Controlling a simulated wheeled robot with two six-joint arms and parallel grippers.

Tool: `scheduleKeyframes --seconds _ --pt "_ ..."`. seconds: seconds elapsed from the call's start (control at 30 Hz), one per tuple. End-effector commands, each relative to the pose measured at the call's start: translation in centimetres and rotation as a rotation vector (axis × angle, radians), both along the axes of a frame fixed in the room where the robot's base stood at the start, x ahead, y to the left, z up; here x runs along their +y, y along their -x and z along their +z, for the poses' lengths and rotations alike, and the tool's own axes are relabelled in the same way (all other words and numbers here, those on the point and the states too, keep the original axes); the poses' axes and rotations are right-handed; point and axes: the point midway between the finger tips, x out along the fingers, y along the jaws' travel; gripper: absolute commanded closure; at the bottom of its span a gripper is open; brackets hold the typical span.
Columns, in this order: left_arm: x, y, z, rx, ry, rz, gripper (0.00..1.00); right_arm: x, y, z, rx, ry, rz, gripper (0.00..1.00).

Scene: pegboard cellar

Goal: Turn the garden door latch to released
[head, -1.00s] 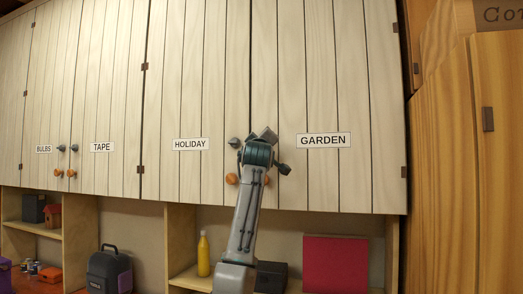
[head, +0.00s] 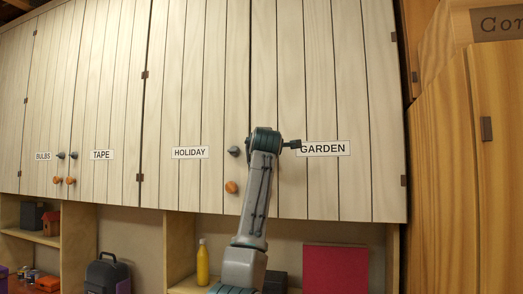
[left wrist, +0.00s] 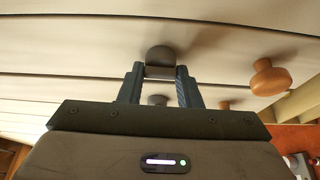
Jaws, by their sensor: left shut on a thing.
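The garden door (head: 320,105) is a pale plank cabinet door with a GARDEN label, and it looks closed. Its dark latch knob (left wrist: 160,58) sits between the fingertips of my left gripper (left wrist: 160,71) in the left wrist view. The left gripper is shut on that knob. In the head view my left wrist (head: 264,141) covers the latch and the fingers, so the latch's angle cannot be read there. The garden door's orange knob (left wrist: 270,77) stands to the right of the gripper in the wrist view. My right gripper is in neither view.
The holiday door (head: 190,100) adjoins on the left, with its own dark knob (head: 234,151) and orange knob (head: 231,187) close to my arm. Below are shelves with a yellow bottle (head: 202,262) and a red panel (head: 334,270). A wooden cabinet (head: 480,170) stands at the right.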

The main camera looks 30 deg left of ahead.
Motion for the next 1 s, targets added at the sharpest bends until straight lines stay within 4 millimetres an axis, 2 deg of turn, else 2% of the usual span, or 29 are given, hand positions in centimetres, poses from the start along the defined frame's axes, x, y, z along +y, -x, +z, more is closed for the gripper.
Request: scheduleKeyframes --seconds 0.6,0.63,0.73,1.0 --pt "-0.03 -0.05 -0.05 -0.010 0.044 -0.001 0.92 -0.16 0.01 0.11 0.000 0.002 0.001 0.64" --pt "-0.03 -0.05 -0.05 -0.010 0.044 -0.001 0.67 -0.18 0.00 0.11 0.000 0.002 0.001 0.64" --pt "-0.03 -0.05 -0.05 -0.009 0.043 -0.001 0.48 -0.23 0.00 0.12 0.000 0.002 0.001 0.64" --pt "-0.04 -0.01 -0.04 -0.009 0.042 -0.001 0.47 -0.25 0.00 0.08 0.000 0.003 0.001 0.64"
